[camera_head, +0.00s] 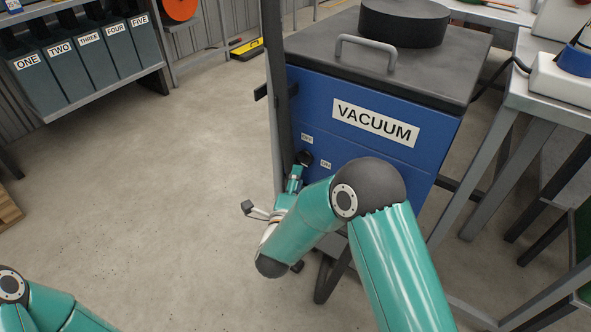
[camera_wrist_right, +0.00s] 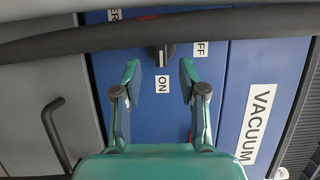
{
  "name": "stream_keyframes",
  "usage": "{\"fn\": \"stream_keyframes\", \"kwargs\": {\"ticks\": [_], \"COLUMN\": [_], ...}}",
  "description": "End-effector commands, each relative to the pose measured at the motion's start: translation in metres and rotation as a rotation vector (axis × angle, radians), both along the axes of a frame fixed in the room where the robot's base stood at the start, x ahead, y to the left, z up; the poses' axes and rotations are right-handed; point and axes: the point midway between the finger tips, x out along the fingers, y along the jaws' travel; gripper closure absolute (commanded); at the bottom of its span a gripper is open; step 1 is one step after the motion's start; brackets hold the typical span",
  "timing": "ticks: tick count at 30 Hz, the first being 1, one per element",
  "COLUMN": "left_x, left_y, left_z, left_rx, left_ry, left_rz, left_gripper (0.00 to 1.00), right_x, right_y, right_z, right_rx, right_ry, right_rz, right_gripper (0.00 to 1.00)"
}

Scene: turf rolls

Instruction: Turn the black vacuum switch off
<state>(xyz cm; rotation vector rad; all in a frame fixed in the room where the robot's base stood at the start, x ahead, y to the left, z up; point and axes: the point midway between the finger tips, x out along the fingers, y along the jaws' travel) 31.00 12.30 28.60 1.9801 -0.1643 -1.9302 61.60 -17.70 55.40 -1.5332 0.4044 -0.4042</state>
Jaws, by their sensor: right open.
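The blue vacuum cabinet (camera_head: 375,100) stands at upper middle of the head view, with a white VACUUM label. The black switch (camera_head: 305,158) is on its front face. The OFF label (camera_head: 307,139) is above the switch and the ON label (camera_head: 326,164) is to its right. In the right wrist view the switch (camera_wrist_right: 158,56) is a knob with a pale mark; I cannot tell which label it points to. My right gripper (camera_wrist_right: 160,72) is open in front of the switch, with empty space between its fingers. My left gripper is out of view.
A grey upright post (camera_head: 276,100) stands at the cabinet's left edge. A dark bar (camera_wrist_right: 120,35) crosses the wrist view near the fingertips. A grey metal table (camera_head: 535,95) stands at right.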

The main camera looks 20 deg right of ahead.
Motion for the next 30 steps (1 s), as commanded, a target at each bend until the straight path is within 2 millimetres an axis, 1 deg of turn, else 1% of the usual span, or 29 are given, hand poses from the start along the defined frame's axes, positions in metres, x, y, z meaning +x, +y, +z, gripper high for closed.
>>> {"fn": "stream_keyframes", "kwargs": {"ticks": [1,3,6,9,14,21,28,29,30], "left_x": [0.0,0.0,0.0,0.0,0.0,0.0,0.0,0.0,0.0], "left_y": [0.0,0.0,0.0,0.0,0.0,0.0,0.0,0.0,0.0], "left_z": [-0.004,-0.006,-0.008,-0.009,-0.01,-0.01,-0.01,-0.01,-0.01], "left_rx": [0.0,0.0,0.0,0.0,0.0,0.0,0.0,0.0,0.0], "left_ry": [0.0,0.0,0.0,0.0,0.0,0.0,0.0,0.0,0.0], "left_rz": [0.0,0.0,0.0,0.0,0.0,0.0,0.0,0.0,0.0], "left_gripper": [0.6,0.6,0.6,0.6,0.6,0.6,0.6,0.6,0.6], "right_x": [0.009,0.02,0.032,0.04,0.046,0.046,0.046,0.046,0.046], "right_y": [-0.006,-0.012,-0.018,-0.022,-0.026,-0.025,-0.025,-0.025,-0.025], "right_z": [-0.001,-0.001,-0.001,-0.001,0.0,0.0,0.0,0.0,-0.001], "right_rx": [0.003,0.002,0.002,0.002,0.0,0.0,0.0,0.0,0.001], "right_ry": [-0.003,-0.002,-0.001,-0.001,0.0,0.001,0.001,0.001,0.002], "right_rz": [-0.005,-0.004,-0.002,-0.001,0.0,0.001,0.002,0.002,0.002], "right_gripper": [0.58,0.58,0.58,0.58,0.58,0.58,0.97,1.0,1.0]}}
